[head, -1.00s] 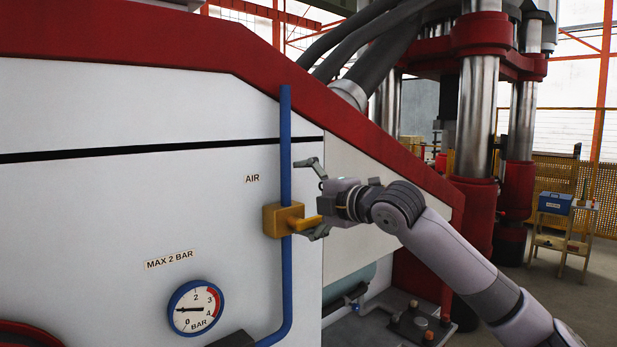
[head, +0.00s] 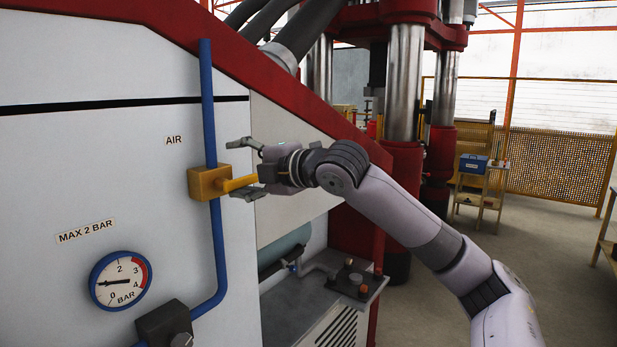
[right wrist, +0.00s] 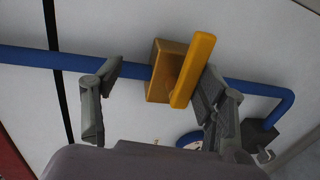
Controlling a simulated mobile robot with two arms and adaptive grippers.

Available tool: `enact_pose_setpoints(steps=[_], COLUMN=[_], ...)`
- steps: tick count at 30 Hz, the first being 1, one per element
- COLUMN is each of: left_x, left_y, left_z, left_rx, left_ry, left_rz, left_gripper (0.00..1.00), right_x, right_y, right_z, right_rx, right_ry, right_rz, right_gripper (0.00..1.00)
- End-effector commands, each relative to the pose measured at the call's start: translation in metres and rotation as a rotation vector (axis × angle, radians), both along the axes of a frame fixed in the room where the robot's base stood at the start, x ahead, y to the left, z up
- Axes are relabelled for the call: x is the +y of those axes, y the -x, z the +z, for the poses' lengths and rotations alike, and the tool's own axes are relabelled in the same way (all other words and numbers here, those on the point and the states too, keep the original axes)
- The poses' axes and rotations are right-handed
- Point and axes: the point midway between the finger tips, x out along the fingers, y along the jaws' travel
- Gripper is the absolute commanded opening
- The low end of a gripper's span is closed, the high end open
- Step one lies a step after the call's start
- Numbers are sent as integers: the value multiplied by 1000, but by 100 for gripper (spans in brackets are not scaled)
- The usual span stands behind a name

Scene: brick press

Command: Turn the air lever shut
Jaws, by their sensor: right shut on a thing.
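The yellow air lever (head: 240,182) sticks out to the right from its yellow valve block (head: 206,183) on the vertical blue pipe (head: 208,110), below the AIR label. My right gripper (head: 247,170) is at the lever, one finger above it and one below. In the right wrist view the lever (right wrist: 193,70) lies between the fingers (right wrist: 160,88), close against the right-hand one, with a gap to the left-hand one. My right gripper is shut on the lever. My left gripper is not in view.
A pressure gauge (head: 121,281) and a dark box with a knob (head: 166,325) are low on the white panel. A small unit with knobs (head: 352,282) stands below my right arm.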

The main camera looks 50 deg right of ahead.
Motion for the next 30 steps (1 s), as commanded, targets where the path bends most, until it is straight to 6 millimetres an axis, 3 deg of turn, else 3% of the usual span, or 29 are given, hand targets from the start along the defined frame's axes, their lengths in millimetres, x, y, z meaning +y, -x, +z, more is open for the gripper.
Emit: enact_pose_setpoints(steps=[1,13,21,30], left_x=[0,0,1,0], left_y=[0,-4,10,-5], left_z=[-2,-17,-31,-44], left_rx=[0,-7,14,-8], left_ry=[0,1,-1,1], left_rz=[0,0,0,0], left_gripper=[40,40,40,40], right_x=[-3,-7,-9,-11], right_y=[11,38,55,76], right_z=[25,21,16,15], right_rx=[-60,-52,-43,-40], right_ry=[2,0,-2,-3], right_rz=[-3,-3,-1,0], right_gripper=[42,37,37,37])
